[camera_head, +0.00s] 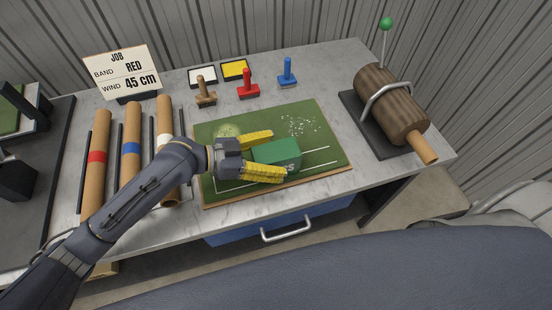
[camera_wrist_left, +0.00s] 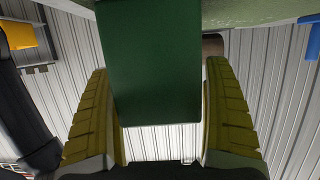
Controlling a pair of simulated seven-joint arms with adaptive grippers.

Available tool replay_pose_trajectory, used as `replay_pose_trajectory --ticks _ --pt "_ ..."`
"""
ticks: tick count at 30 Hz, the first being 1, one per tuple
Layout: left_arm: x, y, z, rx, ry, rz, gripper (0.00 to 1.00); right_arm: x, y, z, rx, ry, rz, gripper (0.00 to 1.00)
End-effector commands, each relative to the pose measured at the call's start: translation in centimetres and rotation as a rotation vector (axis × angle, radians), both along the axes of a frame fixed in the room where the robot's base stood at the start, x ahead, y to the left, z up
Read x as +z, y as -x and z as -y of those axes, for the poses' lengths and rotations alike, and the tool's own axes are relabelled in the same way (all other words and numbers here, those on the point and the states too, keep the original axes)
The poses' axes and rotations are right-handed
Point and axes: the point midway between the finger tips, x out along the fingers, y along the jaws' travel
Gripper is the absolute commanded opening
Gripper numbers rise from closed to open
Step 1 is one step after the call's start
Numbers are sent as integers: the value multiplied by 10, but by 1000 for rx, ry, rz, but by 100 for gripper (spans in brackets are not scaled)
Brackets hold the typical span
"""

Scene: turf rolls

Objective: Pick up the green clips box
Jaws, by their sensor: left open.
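The green clips box (camera_head: 277,153) sits on the green board (camera_head: 325,145) on the workbench. My left gripper (camera_head: 264,154) is open, with its yellow fingers on either side of the box in the head view. In the left wrist view the box (camera_wrist_left: 150,65) fills the space between the open fingers (camera_wrist_left: 160,115), with a gap visible towards the lower part of each finger. Whether the fingers touch the box I cannot tell. My right gripper is not in view.
Cardboard tubes with red (camera_head: 96,157), blue (camera_head: 131,147) and white bands lie left of the board. Stamps, including a red one (camera_head: 247,85), and ink pads stand behind it. A brown roll on a dark stand (camera_head: 392,105) is at the right.

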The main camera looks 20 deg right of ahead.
Motion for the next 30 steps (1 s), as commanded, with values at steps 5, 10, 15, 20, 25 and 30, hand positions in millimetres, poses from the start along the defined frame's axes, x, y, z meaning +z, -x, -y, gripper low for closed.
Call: replay_pose_trajectory --ticks 5,10,15,20,25,30 --pt "-3 0 8 1 0 0 84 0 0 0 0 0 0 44" --pt "-3 0 8 1 -1 0 84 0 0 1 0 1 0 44" --pt "-3 0 8 1 -1 0 74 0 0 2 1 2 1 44" --pt "-3 0 8 1 -1 1 56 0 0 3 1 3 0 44" --pt "-3 0 7 1 -1 1 36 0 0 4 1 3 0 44" --pt "-3 0 7 1 -1 1 16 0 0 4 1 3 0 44"
